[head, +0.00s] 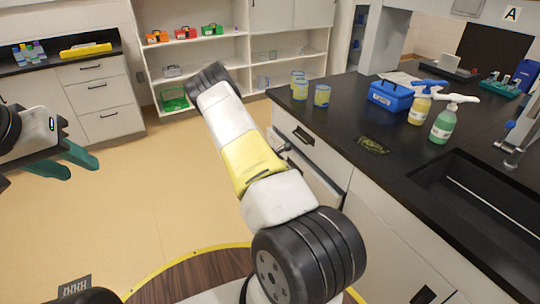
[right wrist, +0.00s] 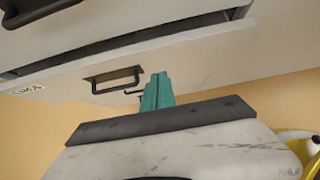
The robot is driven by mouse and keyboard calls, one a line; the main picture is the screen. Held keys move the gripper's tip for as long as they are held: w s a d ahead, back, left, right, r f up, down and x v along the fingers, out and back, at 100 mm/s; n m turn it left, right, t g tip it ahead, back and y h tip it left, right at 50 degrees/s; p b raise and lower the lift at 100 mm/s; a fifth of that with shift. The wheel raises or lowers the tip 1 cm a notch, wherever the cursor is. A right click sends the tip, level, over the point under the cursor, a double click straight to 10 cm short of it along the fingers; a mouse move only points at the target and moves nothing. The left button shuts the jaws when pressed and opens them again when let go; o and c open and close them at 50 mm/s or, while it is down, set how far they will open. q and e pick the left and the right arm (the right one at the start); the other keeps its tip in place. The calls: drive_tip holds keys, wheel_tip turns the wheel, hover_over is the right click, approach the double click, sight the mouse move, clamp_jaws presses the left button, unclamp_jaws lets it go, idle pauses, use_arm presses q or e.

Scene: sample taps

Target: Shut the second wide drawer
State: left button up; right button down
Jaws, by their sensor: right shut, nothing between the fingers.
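On the side of the black-topped island, a wide drawer (head: 322,188) stands out a little below the top drawer (head: 306,142). My right arm covers part of it in the head view. In the right wrist view, a pale drawer front (right wrist: 205,68) with a black bar handle (right wrist: 117,78) shows below a dark gap. My right gripper (right wrist: 157,78) has its teal fingers together, with nothing between them. Its tips are close to the handle's right end; I cannot tell if they touch the front. My left gripper (head: 84,169) is open and empty over the floor.
The island top (head: 345,140) holds yellow-green jars (head: 322,95), a blue box (head: 390,96) and spray bottles (head: 443,124), with a sink at right. White shelves (head: 240,50) and a drawer cabinet (head: 105,100) stand behind. The floor at left is clear.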

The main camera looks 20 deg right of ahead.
drive_tip(key=d, duration=0.2)
drive_tip(key=d+f, duration=0.1)
drive_tip(key=d, duration=0.1)
drive_tip(key=shift+w, duration=0.1)
drive_tip(key=shift+d, duration=0.5)
drive_tip(key=shift+w+d, duration=0.2)
drive_tip(key=shift+d, duration=1.1)
approach(312, 170)
drive_tip(key=a, duration=0.1)
drive_tip(key=a+r, duration=0.1)
drive_tip(key=a, duration=0.3)
drive_tip(key=shift+s+a+r, duration=0.2)
drive_tip(key=shift+a+r, duration=0.05)
drive_tip(key=shift+r, duration=0.05)
